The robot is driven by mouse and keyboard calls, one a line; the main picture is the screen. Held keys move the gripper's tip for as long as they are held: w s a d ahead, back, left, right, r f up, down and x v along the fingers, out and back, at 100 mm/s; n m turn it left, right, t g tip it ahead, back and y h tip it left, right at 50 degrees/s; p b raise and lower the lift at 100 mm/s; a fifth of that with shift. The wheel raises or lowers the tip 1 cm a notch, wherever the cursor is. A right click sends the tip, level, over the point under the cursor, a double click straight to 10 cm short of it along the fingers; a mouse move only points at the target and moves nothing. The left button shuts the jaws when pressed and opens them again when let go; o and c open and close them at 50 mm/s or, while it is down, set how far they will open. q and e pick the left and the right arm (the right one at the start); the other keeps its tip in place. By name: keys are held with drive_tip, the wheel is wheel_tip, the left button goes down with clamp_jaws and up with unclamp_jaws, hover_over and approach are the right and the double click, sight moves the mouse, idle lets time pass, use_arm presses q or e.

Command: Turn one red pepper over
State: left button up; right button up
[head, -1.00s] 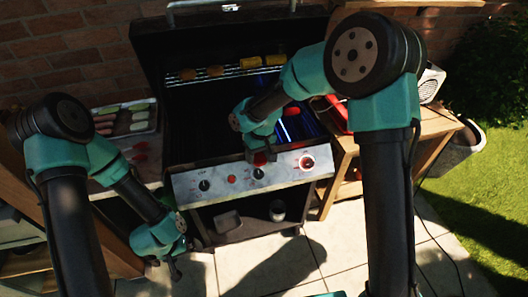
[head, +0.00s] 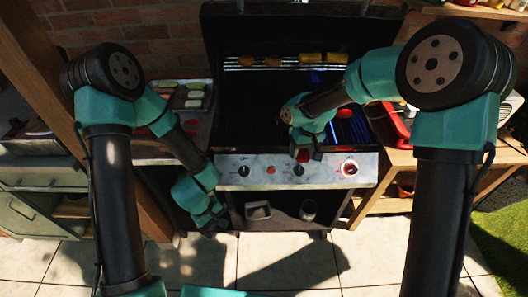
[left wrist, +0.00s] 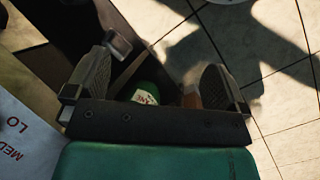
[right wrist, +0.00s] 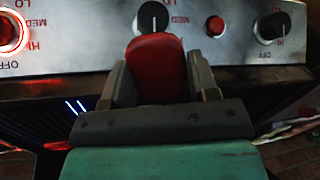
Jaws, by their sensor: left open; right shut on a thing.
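My right gripper (head: 304,152) is shut on a red pepper (right wrist: 157,68), holding it just above the front edge of the grill. In the right wrist view the pepper sits between the two fingers, with the control panel behind it. Another red pepper (head: 345,112) lies on the grill grate behind and to the right of the right gripper. My left gripper (head: 211,222) hangs low in front of the grill's left side. In the left wrist view its fingers (left wrist: 155,85) are apart and nothing is between them.
The grill's control panel (head: 325,171) faces me, its lid raised. Corn and orange pieces (head: 309,58) line the upper rack. A tray with pale slices (head: 195,95) stands at left, red pieces (head: 143,131) nearer. A red container (head: 392,125) stands on the right side table.

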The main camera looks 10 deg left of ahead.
use_arm(q)
drive_tip(key=w+d+r+n+t+h, duration=0.3)
drive_tip(key=w+d+r+n, duration=0.2)
drive_tip(key=r, duration=0.5)
drive_tip(key=w+d+r+n+t+h, duration=0.3)
drive_tip(key=w+d+r+n, duration=0.3)
drive_tip(key=w+d+r, duration=0.2)
wheel_tip(320, 180, up, 3)
drive_tip(key=shift+w+d+f+t+h, duration=0.15)
drive_tip(key=shift+w+d+t+h, duration=0.15)
drive_tip(key=shift+w+h, duration=0.7)
drive_tip(key=shift+w, duration=0.2)
drive_tip(key=x, duration=1.2)
drive_tip(key=shift+f, duration=0.25)
drive_tip(key=shift+a, duration=0.1)
drive_tip(key=c, duration=0.8)
drive_tip(key=shift+c, duration=0.8)
use_arm(e)
drive_tip(key=o, duration=1.1)
drive_tip(key=shift+c, duration=0.2)
drive_tip(key=shift+r, duration=0.1)
